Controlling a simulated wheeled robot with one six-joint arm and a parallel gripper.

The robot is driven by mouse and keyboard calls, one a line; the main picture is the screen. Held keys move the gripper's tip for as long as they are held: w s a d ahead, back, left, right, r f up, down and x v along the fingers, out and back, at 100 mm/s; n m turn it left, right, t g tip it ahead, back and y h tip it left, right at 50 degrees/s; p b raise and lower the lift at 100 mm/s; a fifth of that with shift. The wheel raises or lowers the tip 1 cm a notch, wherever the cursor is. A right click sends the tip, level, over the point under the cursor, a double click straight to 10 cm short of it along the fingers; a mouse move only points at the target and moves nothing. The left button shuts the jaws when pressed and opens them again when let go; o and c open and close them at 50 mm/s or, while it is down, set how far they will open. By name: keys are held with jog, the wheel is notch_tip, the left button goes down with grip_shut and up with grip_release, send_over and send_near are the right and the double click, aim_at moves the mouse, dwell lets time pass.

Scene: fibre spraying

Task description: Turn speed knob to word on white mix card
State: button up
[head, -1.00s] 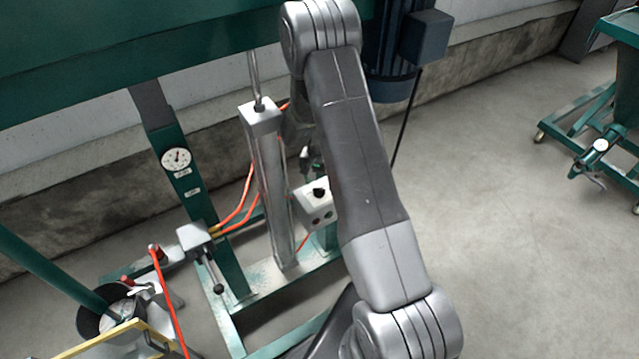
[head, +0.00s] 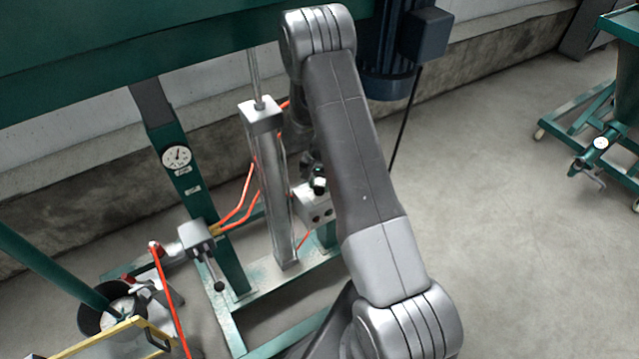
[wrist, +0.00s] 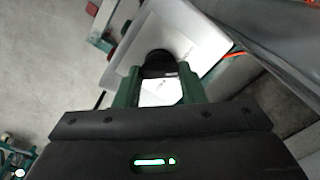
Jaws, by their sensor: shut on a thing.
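The speed knob (wrist: 160,64) is a round black knob on top of a white control box (wrist: 205,40) in the wrist view. My gripper (wrist: 160,88) is shut on the knob, one green finger on each side of it. In the head view the white control box (head: 314,212) stands low behind my arm, and my gripper (head: 319,180) is at its top, partly hidden by the arm. A white patch with faint marks shows between the fingers below the knob; its words are unreadable. I cannot make out the mix card.
A metal cylinder (head: 268,185) stands just left of the box. Orange hoses (head: 240,208), a dial gauge (head: 177,157) on a green post and a lever valve (head: 197,237) lie further left. The floor (head: 510,250) at right is clear up to a green wheeled frame (head: 565,155).

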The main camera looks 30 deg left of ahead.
aim_at(319, 186)
jog(key=shift+f+n+b, duration=0.2)
jog(key=shift+n+b, duration=0.3)
jog(key=shift+b, duration=0.4)
jog(key=shift+r+n+b, duration=0.25)
jog(key=shift+n+b, duration=0.25)
jog(key=shift+n, duration=0.1)
jog(key=o, duration=1)
jog(key=shift+r, duration=0.1)
notch_tip(319, 186, up, 14)
jog(key=shift+f+b, duration=0.2)
jog(key=shift+b, duration=0.55)
notch_tip(319, 186, down, 14)
jog(key=shift+r+p, duration=0.1)
jog(key=shift+p, duration=0.7)
jog(key=shift+m+p, duration=0.3)
